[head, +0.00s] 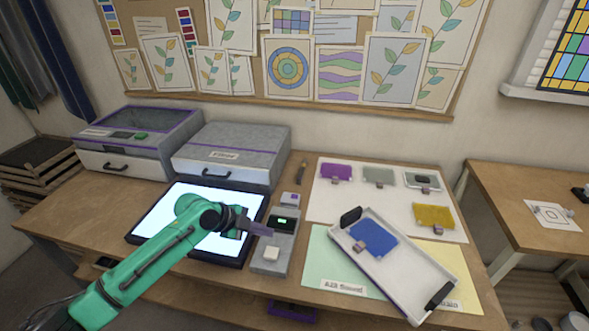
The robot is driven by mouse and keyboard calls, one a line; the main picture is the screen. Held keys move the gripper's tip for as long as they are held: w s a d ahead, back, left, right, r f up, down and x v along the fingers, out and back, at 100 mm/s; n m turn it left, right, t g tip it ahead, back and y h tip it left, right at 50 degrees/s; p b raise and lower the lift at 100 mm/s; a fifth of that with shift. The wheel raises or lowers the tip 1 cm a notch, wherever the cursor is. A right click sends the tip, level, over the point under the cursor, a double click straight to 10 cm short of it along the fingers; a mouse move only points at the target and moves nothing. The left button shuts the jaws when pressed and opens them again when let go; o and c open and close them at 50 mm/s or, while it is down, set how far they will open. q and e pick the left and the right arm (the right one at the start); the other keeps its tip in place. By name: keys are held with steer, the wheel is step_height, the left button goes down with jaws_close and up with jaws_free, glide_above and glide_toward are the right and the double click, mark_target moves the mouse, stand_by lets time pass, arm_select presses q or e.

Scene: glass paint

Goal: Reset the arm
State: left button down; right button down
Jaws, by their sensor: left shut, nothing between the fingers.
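My left arm comes in from the lower left over the wooden table. My left gripper (258,229) is shut and empty. It is above the right edge of the lit light panel (163,212), next to the grey control box (270,262) with a small green display. My right gripper is not in view.
A white tray (412,283) with black handles holds a blue glass piece (379,252) and lies tilted across green and yellow mats. Purple (337,171), grey and yellow (434,214) pieces lie on a white sheet behind. Two grey boxes (232,154) stand at the back left.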

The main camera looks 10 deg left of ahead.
arm_select(q)
steer(key=s+d+f+n, duration=0.1)
steer(key=s, duration=0.2)
steer(key=s+d+f+n+y, duration=0.1)
steer(key=s+d+f+n, duration=0.1)
steer(key=s, duration=0.1)
steer(key=s+d+f+n, duration=0.1)
steer(key=s+f+n, duration=0.1)
steer(key=s, duration=0.1)
steer(key=shift+s+d+f+g, duration=0.1)
steer(key=shift+s+d+g, duration=0.05)
steer(key=shift+d+g, duration=0.15)
steer(key=s+a+n+y, duration=0.7)
steer(key=s+a+n, duration=0.6)
steer(key=s+n, duration=0.15)
step_height(320, 180, down, 24)
steer(key=s+m+g+b, duration=0.1)
steer(key=s+g, duration=0.1)
steer(key=s+a+f+g+b, duration=0.1)
steer(key=s+a+f, duration=0.1)
steer(key=s+f, duration=1.4)
steer(key=shift+s+a+f, duration=0.15)
steer(key=shift+s+a, duration=0.05)
steer(key=shift+s, duration=0.2)
